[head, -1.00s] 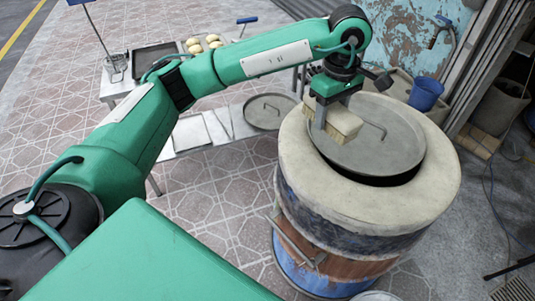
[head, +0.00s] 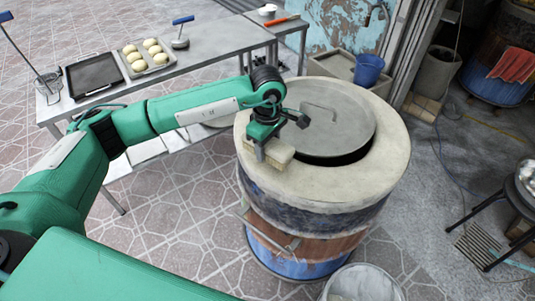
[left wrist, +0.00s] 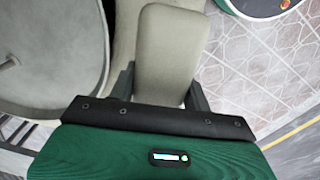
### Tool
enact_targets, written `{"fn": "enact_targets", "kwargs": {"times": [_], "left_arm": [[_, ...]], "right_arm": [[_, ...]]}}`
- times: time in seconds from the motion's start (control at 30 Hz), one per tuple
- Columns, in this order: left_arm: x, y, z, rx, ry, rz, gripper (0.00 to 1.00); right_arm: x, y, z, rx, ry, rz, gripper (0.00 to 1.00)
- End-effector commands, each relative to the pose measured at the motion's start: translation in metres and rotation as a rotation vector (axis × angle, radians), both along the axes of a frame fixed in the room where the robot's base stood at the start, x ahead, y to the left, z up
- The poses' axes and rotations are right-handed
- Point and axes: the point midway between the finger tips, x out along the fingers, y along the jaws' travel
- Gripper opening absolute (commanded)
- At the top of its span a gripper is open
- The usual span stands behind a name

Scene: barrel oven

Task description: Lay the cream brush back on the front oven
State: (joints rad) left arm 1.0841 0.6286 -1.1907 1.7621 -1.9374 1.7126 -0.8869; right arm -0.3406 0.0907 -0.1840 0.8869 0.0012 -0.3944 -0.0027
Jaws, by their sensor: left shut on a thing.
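The cream brush (head: 280,152) is a pale block held in my left gripper (head: 264,156). In the left wrist view the brush (left wrist: 170,50) sits between the two fingers of the left gripper (left wrist: 160,88), which are shut on it. The front oven (head: 335,185) is a barrel with a broad cream rim, a dark band and a wood-brown and blue lower wall. The brush is at the left part of the rim, beside the lid; I cannot tell whether it touches the rim. My right gripper is not in view.
A round grey lid (head: 340,122) with a handle covers most of the oven mouth, leaving a dark gap at front right. A blue bucket (head: 368,70) stands behind. A metal table (head: 205,65) holds a bun tray (head: 145,57) and a black tray (head: 90,75). A second oven with red cloth (head: 514,66) stands far right.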

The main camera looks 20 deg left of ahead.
Motion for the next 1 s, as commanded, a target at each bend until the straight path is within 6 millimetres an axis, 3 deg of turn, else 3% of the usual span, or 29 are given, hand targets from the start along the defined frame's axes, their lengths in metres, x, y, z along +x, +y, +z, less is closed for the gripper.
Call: {"fn": "enact_targets", "kwargs": {"times": [0.33, 0.77, 0.8, 0.87, 1.0], "left_arm": [[-0.001, 0.0, -0.041, 0.001, 0.002, -0.001, 0.28], [0.0, 0.0, -0.047, 0.0, -0.001, -0.001, 0.28], [0.0, 0.0, -0.046, 0.0, -0.001, 0.0, 0.57], [0.0, 0.0, -0.046, 0.0, -0.001, 0.0, 0.69], [0.0, 0.0, -0.046, 0.0, 0.0, 0.0, 0.71]], "right_arm": [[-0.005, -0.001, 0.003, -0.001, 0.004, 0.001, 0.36], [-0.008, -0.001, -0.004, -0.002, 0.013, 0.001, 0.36], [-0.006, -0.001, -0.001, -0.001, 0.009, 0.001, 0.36], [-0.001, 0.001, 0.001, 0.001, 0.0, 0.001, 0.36], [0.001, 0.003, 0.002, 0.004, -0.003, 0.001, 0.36]]}}
